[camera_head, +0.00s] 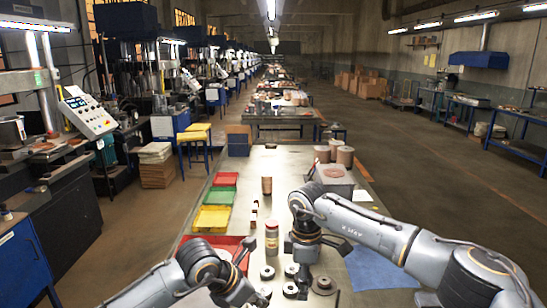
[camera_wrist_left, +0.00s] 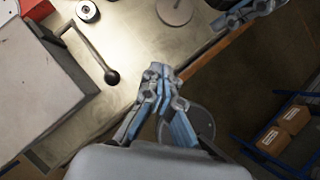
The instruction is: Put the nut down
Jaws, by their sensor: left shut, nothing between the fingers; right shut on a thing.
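My right gripper (camera_head: 302,278) reaches down over the front of the table, among several dark round discs. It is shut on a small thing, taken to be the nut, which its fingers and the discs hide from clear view. My left gripper (camera_head: 262,297) is low at the table's near edge, left of the right one. In the left wrist view its fingers (camera_wrist_left: 155,85) are shut together and empty. A ringed disc (camera_wrist_left: 87,11) lies on the table there.
Red, yellow and green trays (camera_head: 211,217) line the table's left side. A jar (camera_head: 271,238) stands just behind the discs. A blue mat (camera_head: 380,268) lies at the right. Brown canisters (camera_head: 345,156) stand farther back. The middle of the table behind the jar is fairly clear.

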